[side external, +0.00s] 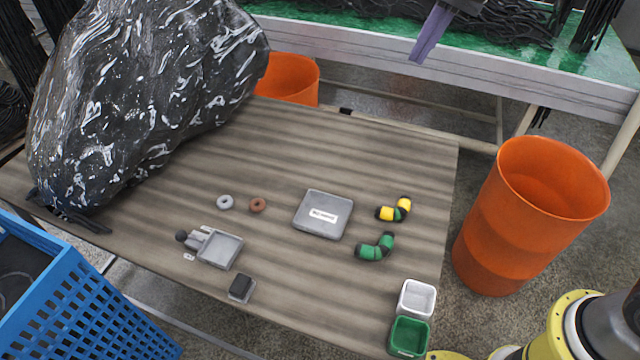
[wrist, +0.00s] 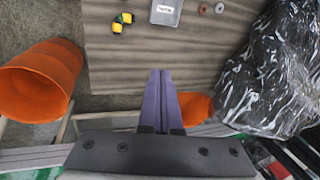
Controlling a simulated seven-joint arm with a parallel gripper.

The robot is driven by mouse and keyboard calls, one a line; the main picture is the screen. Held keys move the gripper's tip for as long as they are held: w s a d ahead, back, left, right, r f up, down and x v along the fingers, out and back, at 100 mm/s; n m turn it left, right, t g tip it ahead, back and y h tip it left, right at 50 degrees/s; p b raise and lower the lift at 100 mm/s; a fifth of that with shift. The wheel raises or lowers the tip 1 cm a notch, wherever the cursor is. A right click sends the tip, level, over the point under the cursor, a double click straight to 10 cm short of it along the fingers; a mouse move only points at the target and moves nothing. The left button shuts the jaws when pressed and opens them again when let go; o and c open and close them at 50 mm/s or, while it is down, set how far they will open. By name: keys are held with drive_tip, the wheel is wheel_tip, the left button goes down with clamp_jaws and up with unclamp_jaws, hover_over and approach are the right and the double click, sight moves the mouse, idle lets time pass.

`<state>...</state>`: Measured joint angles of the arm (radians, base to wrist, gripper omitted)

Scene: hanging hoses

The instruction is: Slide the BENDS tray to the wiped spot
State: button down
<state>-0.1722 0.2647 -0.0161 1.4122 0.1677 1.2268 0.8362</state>
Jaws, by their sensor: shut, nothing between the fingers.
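My gripper (side external: 420,55) shows at the top of the side view with purple fingers shut and empty, high above the far side of the table. Its shut fingers (wrist: 160,75) also show in the wrist view. A grey squarish tray or lidded box (side external: 321,214) with a white label lies mid-table, and the wrist view shows part of it (wrist: 166,12). A shallow open grey tray (side external: 220,250) sits to its left. The label is too small to read, so I cannot tell which is the BENDS tray. I cannot make out a wiped spot.
Yellow-black (side external: 393,210) and green-black (side external: 375,247) bends lie right of the labelled box. Grey (side external: 225,202) and brown (side external: 257,205) rings lie left. White (side external: 417,299) and green (side external: 409,337) bins stand near the right corner. A bulky black wrapped bundle (side external: 145,95) covers the left end.

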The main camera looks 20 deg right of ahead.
drive_tip(key=w+a+f+g, duration=0.1)
drive_tip(key=w+a+f, duration=0.3)
drive_tip(key=w+f, duration=0.15)
drive_tip(key=g, duration=0.4)
approach(319, 229)
drive_tip(key=w+d+r, duration=0.3)
drive_tip(key=w, duration=0.1)
drive_tip(key=shift+h, duration=0.3)
drive_tip(key=x, duration=0.9)
drive_tip(key=shift+s+a+f, duration=0.15)
drive_tip(key=shift+s+a, duration=0.05)
drive_tip(key=shift+a, duration=0.15)
drive_tip(key=shift+s+a, duration=0.8)
drive_tip(key=shift+s, duration=0.15)
drive_tip(key=shift+s+a, duration=0.45)
drive_tip(key=shift+s, duration=0.15)
drive_tip(key=s+a, duration=0.3)
drive_tip(key=s, duration=0.1)
drive_tip(key=s+a, duration=0.3)
drive_tip(key=s, duration=0.1)
drive_tip(key=s+a, duration=0.4)
drive_tip(key=s, duration=0.1)
